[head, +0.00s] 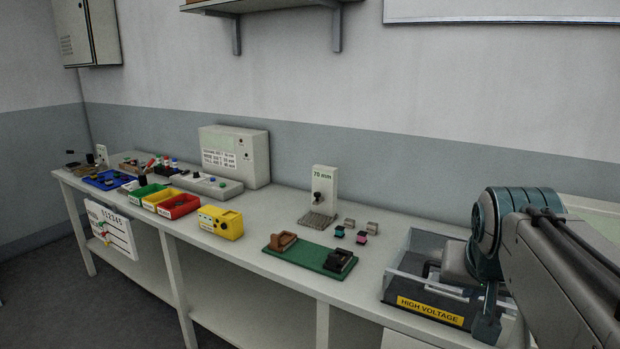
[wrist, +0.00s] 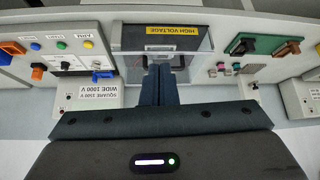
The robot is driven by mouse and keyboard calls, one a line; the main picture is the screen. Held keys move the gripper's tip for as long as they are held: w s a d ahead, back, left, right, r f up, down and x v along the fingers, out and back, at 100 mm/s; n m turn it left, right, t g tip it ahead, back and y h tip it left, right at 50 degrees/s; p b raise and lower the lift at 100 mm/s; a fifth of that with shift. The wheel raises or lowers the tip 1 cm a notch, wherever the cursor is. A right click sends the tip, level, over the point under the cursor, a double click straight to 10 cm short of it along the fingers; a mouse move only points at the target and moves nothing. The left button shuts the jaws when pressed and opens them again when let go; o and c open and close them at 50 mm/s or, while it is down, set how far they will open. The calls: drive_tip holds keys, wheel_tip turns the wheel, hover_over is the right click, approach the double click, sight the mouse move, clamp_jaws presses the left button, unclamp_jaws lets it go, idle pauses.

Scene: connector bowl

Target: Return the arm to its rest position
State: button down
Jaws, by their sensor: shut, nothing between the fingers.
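My gripper (wrist: 158,72) shows in the wrist view with its two dark fingers together and nothing between them. The fingers point toward the clear-walled box with the yellow HIGH VOLTAGE label (wrist: 174,30). I cannot tell whether they touch it. In the head view my arm (head: 550,265) reaches in from the right edge, and its wrist end is over the right side of that box (head: 432,309). The fingertips are not clear in the head view.
The long workbench (head: 240,260) holds a green board (head: 310,257) with brown and black blocks, a 70 mm stand (head: 324,190), a yellow box (head: 220,222), colored bins (head: 172,203) and a grey cabinet (head: 235,155). A wall shelf (head: 260,5) is above.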

drive_tip(key=s+a+f+n+g+y, duration=0.1)
drive_tip(key=s+a+f+n, duration=0.1)
drive_tip(key=a+f, duration=0.3)
drive_tip(key=s+a+f+n+g+y+p, duration=0.1)
drive_tip(key=s+a+f, duration=0.3)
drive_tip(key=f, duration=0.5)
drive_tip(key=shift+s+a+n+g+y, duration=0.3)
drive_tip(key=shift+s+a+n+g, duration=0.05)
drive_tip(key=shift+s+n+g, duration=0.35)
